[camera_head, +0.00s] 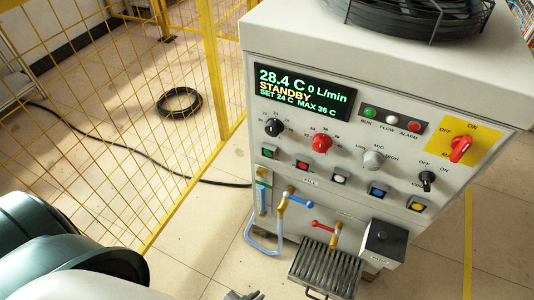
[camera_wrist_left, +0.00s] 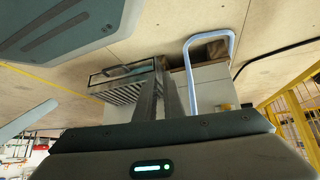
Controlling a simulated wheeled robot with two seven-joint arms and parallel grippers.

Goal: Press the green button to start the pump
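The pump unit is a white cabinet (camera_head: 330,160) with a sloped control panel. The display (camera_head: 304,94) reads STANDBY, 28.4 C and 0 L/min. The tips of my left gripper (camera_head: 243,295) show at the bottom edge of the head view, well below the panel and apart from the button. In the left wrist view its two fingers (camera_wrist_left: 160,95) point toward the cabinet's foot; their gap is unclear and I see nothing held. My right gripper is not in view.
Red (camera_head: 302,165), white (camera_head: 339,177), blue (camera_head: 377,190) and yellow (camera_head: 417,203) buttons continue the row. Valves with a blue handle (camera_head: 300,201) and a red handle (camera_head: 323,227) stick out below, above a drip tray (camera_head: 325,270). A yellow mesh fence (camera_head: 110,110) stands at left.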

